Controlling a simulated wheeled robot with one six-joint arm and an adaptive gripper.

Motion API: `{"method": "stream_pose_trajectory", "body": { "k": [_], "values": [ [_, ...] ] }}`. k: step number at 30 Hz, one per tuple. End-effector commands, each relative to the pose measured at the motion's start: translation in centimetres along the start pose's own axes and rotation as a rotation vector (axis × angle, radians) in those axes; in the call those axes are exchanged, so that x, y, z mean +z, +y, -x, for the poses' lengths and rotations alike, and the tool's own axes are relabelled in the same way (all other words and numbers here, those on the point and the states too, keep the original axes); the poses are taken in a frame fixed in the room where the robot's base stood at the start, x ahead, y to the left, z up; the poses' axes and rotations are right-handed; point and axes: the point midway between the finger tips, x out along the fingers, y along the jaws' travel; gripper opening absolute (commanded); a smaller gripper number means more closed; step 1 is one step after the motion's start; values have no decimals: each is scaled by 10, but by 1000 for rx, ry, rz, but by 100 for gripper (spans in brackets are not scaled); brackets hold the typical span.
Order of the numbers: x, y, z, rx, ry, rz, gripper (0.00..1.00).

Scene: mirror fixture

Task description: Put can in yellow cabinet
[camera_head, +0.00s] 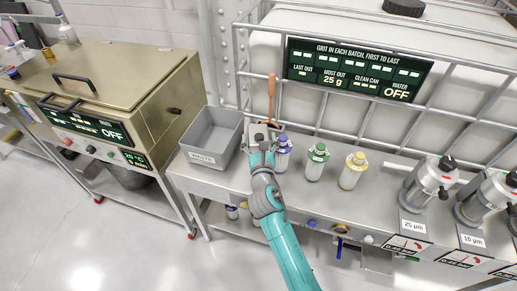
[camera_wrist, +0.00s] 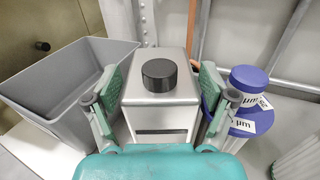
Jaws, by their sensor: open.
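A silver, square-sided metal can (camera_wrist: 160,117) with a round black cap stands upright on the bench in the wrist view. I take it to be the can. My gripper (camera_wrist: 160,88) is open, with one green-padded finger on each side of it. I cannot tell whether the fingers touch it. In the head view my gripper (camera_head: 262,136) is above the bench between the grey bin and the purple-lidded canister, and it hides most of the can. A yellowish metal cabinet (camera_head: 150,92) with a dark handle on top stands at the left; its lid looks closed.
A grey waste bin (camera_head: 188,161) is close on the left. Canisters with purple (camera_head: 283,152), green (camera_head: 315,165) and yellow (camera_head: 352,172) lids stand to the right. A pipe rack and a display (camera_head: 357,74) are behind.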

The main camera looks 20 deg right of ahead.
Motion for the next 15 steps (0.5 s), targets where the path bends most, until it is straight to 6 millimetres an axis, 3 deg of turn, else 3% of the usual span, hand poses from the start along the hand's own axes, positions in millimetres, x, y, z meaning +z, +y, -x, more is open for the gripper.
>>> {"method": "stream_pose_trajectory", "body": {
  "k": [7, 8, 15],
  "values": [
    [-1, 0, -2, 0, 1, 0, 83],
    [-1, 0, -2, 0, 1, 0, 78],
    [0, 0, -1, 0, 1, 0, 18]
  ]
}}
